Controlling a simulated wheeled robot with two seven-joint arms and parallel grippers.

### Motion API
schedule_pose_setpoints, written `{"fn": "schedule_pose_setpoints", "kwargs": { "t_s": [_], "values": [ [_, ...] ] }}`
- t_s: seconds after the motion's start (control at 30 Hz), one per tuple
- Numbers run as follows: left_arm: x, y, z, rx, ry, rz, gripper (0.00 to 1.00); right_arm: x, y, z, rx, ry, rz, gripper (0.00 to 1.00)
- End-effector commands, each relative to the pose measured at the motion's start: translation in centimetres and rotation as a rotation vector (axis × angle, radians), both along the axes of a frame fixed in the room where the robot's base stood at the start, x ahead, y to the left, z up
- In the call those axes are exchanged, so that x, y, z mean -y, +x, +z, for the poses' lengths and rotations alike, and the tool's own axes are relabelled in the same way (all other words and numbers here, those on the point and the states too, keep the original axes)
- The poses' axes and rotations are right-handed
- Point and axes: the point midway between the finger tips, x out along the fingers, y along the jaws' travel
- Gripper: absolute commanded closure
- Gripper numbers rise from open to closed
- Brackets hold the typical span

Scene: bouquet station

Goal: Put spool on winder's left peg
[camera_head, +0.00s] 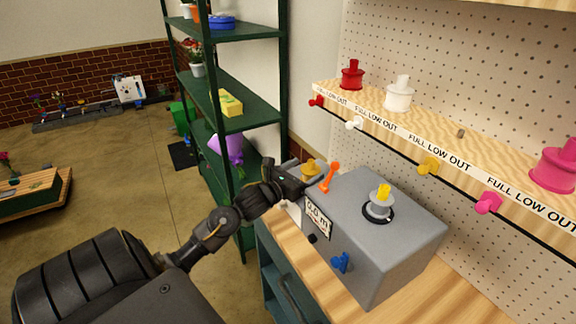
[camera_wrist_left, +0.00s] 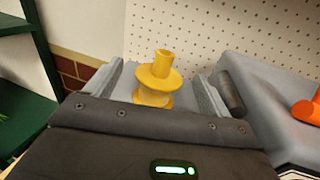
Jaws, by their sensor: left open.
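The yellow spool (camera_head: 311,167) stands upright at the left end of the grey winder (camera_head: 400,240), just beyond my left gripper (camera_head: 301,177). In the left wrist view the spool (camera_wrist_left: 155,82) sits between the two open fingers of my left gripper (camera_wrist_left: 155,90), with gaps on both sides. A grey surface shows behind the spool there; whether a peg runs inside it is hidden. On the winder's top are a grey disc with a yellow-tipped post (camera_head: 381,198) and an orange lever (camera_head: 330,177). My right gripper is out of view.
A wooden shelf (camera_head: 430,125) above holds red (camera_head: 352,75), white (camera_head: 398,94) and pink (camera_head: 556,167) spools; a bare stub (camera_head: 461,132) stands above the yellow knob (camera_head: 428,166). A dark green rack (camera_head: 240,110) stands to the left. The bench (camera_head: 445,297) right of the winder is clear.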

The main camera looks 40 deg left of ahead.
Motion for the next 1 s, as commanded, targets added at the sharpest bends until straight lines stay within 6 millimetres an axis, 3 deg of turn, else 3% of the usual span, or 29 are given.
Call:
{"fn": "schedule_pose_setpoints", "kwargs": {
  "t_s": [0.07, 0.13, 0.4, 0.53, 0.73, 1.0],
  "values": [
    [0.0, 0.0, 1.5, 0.001, -0.002, 0.001, 0.18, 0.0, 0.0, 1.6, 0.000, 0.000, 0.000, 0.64],
    [-0.1, -1.9, 0.1, -0.003, 0.003, -0.001, 0.18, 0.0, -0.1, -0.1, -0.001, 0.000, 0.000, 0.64],
    [-0.3, -8.0, 0.2, -0.003, 0.003, -0.001, 0.18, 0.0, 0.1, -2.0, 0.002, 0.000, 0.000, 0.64],
    [-0.4, -10.1, 0.3, -0.002, 0.000, -0.001, 0.18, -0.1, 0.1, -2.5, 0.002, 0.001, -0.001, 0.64],
    [-0.5, -11.7, 0.6, -0.001, 0.000, 0.000, 0.18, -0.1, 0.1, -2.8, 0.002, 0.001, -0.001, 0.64],
    [-0.5, -12.0, 0.7, 0.001, 0.000, -0.001, 0.18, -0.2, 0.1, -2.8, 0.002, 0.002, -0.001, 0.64]
  ]
}}
